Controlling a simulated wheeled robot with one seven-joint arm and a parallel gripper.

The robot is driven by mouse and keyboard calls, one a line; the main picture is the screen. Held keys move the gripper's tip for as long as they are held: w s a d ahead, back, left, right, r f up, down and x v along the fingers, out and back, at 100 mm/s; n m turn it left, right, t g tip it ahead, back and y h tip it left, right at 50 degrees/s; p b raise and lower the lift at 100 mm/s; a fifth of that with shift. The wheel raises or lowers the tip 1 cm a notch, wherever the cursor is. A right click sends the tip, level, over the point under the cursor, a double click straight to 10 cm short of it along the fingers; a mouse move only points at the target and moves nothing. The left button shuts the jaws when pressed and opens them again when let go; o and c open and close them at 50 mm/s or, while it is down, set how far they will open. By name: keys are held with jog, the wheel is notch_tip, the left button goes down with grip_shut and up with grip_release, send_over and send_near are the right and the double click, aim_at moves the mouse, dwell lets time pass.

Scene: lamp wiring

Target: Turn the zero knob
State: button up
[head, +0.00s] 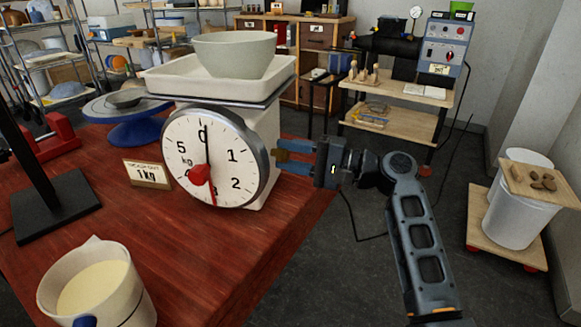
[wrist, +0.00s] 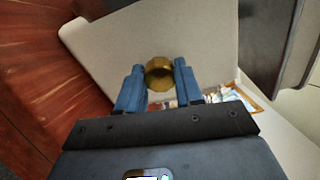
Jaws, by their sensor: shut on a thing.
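The kitchen scale (head: 265,135) stands on the red-brown table, its round white dial (head: 190,160) facing left of my arm. The dial's dark needle points up at or close to the 0, and its red end is low on the dial. In the wrist view my gripper (wrist: 160,82) is shut on the knob.
A pale bowl (head: 235,54) sits in the white tray (head: 220,76) on top of the scale. A "1 kg" card (head: 147,174) stands left of the dial. A jug (head: 95,285) is at the table's front. Floor right of the table is open around my arm.

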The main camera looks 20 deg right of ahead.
jog(key=n+b, duration=0.3)
jog(key=shift+f+n, duration=0.25)
jog(key=shift+n, duration=0.15)
jog(key=shift+r+n+b, duration=0.15)
jog(key=shift+n+b, duration=1.35)
jog(key=shift+b, duration=0.1)
jog(key=shift+g, duration=0.3)
jog(key=o, duration=1)
jog(key=shift+r, duration=0.1)
jog(key=shift+o, duration=0.2)
jog(key=v, duration=0.7)
jog(key=shift+s+d, duration=0.25)
jog(key=shift+d, duration=0.05)
